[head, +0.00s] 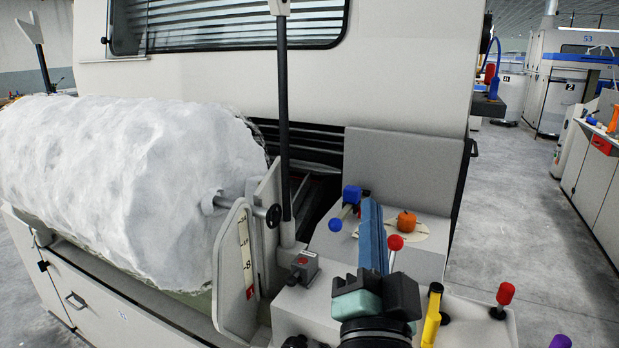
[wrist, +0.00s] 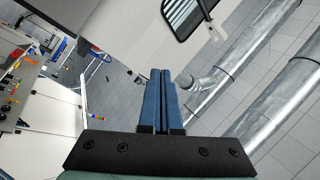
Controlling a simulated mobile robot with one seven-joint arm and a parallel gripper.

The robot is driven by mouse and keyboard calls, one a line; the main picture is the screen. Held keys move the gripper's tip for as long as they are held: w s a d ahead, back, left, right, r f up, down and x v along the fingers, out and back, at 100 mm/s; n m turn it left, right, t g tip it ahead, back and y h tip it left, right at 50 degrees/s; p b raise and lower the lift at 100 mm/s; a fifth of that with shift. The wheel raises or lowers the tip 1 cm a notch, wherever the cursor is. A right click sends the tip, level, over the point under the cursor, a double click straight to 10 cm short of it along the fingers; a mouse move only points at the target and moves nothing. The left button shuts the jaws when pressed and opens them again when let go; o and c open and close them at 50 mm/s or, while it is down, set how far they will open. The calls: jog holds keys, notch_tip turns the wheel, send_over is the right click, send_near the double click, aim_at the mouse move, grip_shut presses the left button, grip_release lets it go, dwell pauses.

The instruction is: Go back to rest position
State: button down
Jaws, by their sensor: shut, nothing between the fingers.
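My gripper (head: 371,204) is in the head view at the lower middle, its blue fingers pointing up and away above the grey machine ledge. In the wrist view the two blue fingers of my gripper (wrist: 160,72) lie side by side, shut, with nothing between them. The wrist view looks toward the ceiling, where silver ducts (wrist: 262,72) run across white panels.
A large white fibre roll (head: 120,180) lies at the left. A dark upright post (head: 284,130) stands left of my gripper. Open floor (head: 530,220) lies at the right.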

jog(key=s+a+r+n+t+y+p, duration=0.1)
jog(key=s+a+r+n+t, duration=0.2)
jog(key=r, duration=0.5)
jog(key=s+a+r+n+y, duration=0.1)
jog(key=s+a+r+n, duration=0.1)
jog(key=s+r+n, duration=0.35)
jog(key=s+a+r+n+t+y+p, duration=0.1)
jog(key=s+a+r+n+t, duration=0.3)
jog(key=r, duration=0.7)
notch_tip(320, 180, up, 11)
jog(key=d+m+g+p, duration=0.1)
jog(key=m+p, duration=0.1)
jog(key=p, duration=1)
jog(key=shift+d+r+g, duration=0.2)
jog(key=shift+g, duration=0.2)
jog(key=shift+s, duration=0.1)
